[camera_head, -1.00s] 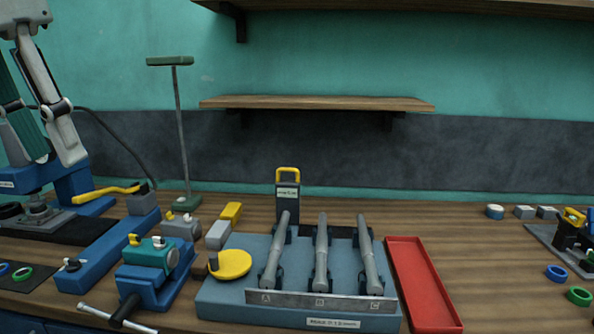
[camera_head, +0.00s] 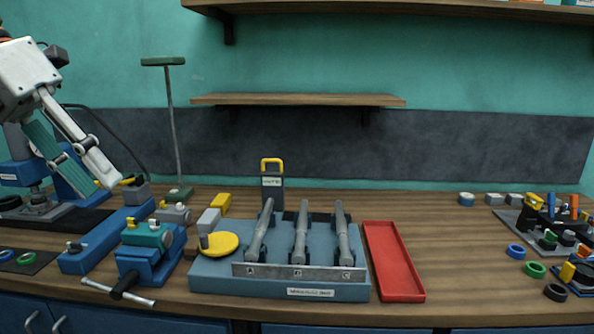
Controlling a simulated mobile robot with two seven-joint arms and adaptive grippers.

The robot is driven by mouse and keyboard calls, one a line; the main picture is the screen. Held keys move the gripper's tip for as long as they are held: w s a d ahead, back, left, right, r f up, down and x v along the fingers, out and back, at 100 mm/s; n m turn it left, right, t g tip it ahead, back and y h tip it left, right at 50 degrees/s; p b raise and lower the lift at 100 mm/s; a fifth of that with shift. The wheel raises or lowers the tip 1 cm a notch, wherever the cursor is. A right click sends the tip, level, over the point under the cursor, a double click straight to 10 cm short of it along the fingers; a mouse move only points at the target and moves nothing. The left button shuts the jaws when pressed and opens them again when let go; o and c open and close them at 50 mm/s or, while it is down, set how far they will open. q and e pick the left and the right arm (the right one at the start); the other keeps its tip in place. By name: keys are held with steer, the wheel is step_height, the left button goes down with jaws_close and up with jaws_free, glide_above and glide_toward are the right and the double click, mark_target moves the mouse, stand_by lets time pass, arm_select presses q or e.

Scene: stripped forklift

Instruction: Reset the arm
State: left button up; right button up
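My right gripper is not in view.
A blue vise (camera_head: 148,262) stands at the front left. A grey-blue rack (camera_head: 215,275) holds three grey cylinders. A red tray (camera_head: 392,262) lies beside it. Coloured rings and small parts sit at the right. A wooden shelf (camera_head: 300,99) is on the wall; bench between tray and rings is clear.

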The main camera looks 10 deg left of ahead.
arm_select(q)
steer(key=w+f+n+t+h, duration=0.25)
steer(key=w+f+h, duration=0.25)
steer(key=f, duration=0.4)
steer(key=w+f+n+t+h, duration=0.2)
steer(key=w+f+n+h, duration=0.3)
steer(key=f, duration=0.4)
step_height(320, 180, down, 19)
steer(key=w+n+t+y, duration=0.2)
steer(key=n+t+y, duration=0.2)
steer(key=n+t, duration=0.55)
steer(key=s+d+f+n+g+y, duration=0.1)
steer(key=s+d+f+n+y, duration=0.25)
steer(key=f, duration=0.55)
steer(key=s+f+n+g+y, duration=0.1)
steer(key=s+f+n+y, duration=0.25)
steer(key=f+n, duration=0.4)
steer(key=s+d+f+n+g+y, duration=0.1)
steer(key=s+d+f+n+g, duration=0.3)
steer(key=s+d+f, duration=0.7)
steer(key=shift+s+d+f+n, duration=0.35)
steer(key=shift+f+n, duration=0.15)
steer(key=shift+n, duration=0.2)
